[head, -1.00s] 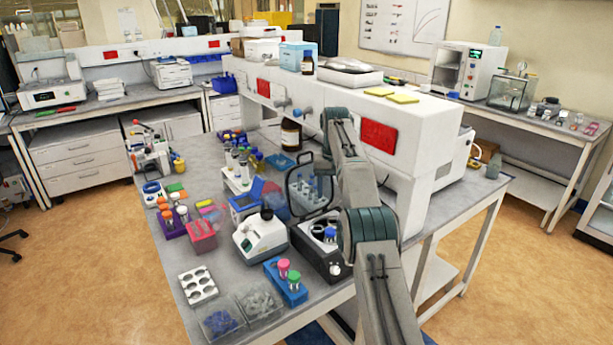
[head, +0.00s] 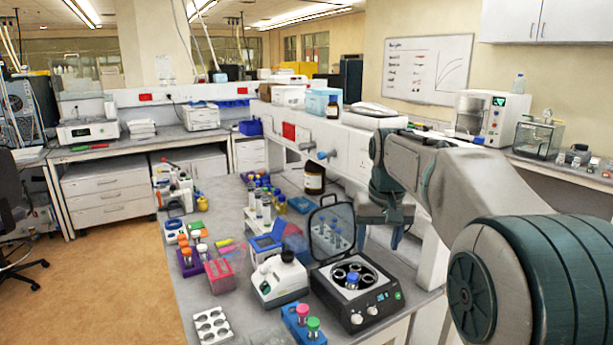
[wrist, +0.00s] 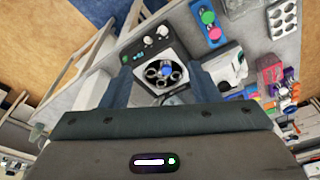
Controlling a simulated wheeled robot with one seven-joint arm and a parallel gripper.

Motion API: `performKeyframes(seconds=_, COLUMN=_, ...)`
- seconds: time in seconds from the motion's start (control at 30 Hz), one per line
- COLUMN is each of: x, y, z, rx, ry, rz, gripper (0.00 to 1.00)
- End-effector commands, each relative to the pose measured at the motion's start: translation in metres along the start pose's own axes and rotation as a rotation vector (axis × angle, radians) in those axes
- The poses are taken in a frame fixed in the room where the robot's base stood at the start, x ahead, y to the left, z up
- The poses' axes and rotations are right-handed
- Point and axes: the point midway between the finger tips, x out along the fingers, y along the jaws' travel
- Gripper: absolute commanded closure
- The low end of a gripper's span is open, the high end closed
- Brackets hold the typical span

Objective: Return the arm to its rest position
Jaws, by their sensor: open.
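My arm reaches in from the right of the head view, raised and folded over the bench's right side. My gripper (head: 382,222) points down beside the open lid of the black-topped centrifuge (head: 357,290), apart from it. In the wrist view my gripper (wrist: 158,85) shows two fingers spread wide with nothing between them that they touch. The centrifuge (wrist: 162,68) lies below and beyond the fingers, with a blue-capped tube (wrist: 167,71) in its rotor. The same blue-capped tube (head: 352,280) shows in the head view.
A rack with pink and green caps (head: 304,325), a white microscope-like device (head: 279,277) and a brown bottle (head: 314,179) stand on the bench. A white raised shelf unit (head: 345,145) runs behind my gripper. Open floor (head: 120,285) lies at left.

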Motion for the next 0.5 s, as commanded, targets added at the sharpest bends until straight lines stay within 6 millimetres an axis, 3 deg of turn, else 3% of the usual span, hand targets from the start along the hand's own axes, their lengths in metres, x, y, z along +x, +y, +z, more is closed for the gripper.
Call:
performKeyframes(seconds=0.03, x=-0.002, y=0.0, z=0.02, rx=-0.001, ry=0.012, rz=0.0, gripper=0.45)
performKeyframes(seconds=0.27, x=0.005, y=0.002, z=0.103, rx=-0.003, ry=0.058, rz=0.002, gripper=0.45)
performKeyframes(seconds=0.5, x=0.032, y=0.003, z=0.195, rx=-0.006, ry=0.105, rz=0.004, gripper=0.45)
